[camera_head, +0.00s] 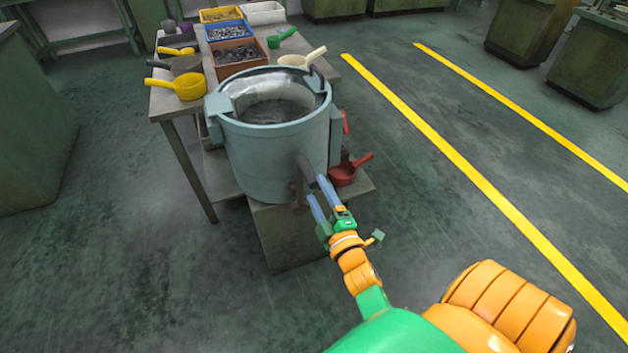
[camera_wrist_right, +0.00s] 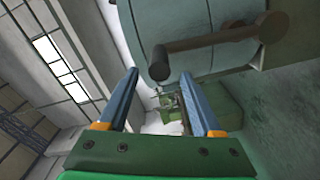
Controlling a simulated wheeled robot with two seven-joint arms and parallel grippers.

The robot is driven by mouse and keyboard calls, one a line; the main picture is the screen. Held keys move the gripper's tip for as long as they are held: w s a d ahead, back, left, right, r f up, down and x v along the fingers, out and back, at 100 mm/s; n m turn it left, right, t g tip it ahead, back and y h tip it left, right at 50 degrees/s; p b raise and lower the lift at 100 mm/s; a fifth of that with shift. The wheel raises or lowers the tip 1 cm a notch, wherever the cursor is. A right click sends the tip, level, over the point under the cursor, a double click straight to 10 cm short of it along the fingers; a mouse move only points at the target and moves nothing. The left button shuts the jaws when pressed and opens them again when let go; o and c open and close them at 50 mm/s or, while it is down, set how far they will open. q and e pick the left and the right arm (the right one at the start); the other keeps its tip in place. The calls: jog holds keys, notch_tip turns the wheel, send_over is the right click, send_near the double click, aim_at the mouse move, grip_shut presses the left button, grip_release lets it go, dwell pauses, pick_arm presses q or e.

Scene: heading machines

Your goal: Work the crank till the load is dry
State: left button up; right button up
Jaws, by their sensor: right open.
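The crank machine is a teal round drum (camera_head: 268,150) with an open top, standing on a pedestal. Its load, a dark grey mass (camera_head: 274,110), lies inside; I cannot tell how wet it is. The dark crank (camera_head: 298,188) is on the drum's front, low and to the right. In the right wrist view the crank arm (camera_wrist_right: 215,38) runs across to a dark handle (camera_wrist_right: 158,64). My right gripper (camera_head: 314,188) is open at the crank. In the right wrist view its fingertips (camera_wrist_right: 160,76) lie either side of the handle's line; contact cannot be told. My left gripper is out of view.
A table behind the drum holds yellow, blue and brown bins (camera_head: 236,53) and several scoops, including a yellow one (camera_head: 190,86). A red scoop (camera_head: 344,174) lies right of the drum, close to my right gripper. The floor right of it is clear, with yellow lines.

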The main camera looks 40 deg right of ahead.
aim_at(307, 171)
jog(key=shift+w, duration=0.1)
jog(key=m, duration=0.3)
jog(key=shift+d+m, duration=0.15)
jog(key=shift+m, duration=0.15)
jog(key=m, duration=0.3)
jog(key=shift+w, duration=0.15)
jog(key=m, duration=0.5)
jog(key=shift+w+r, duration=0.1)
jog(key=shift+w, duration=0.25)
jog(key=x, duration=0.7)
jog(key=shift+d+b, duration=0.1)
jog(key=shift+b, duration=0.3)
jog(key=shift+s, duration=0.1)
grip_shut()
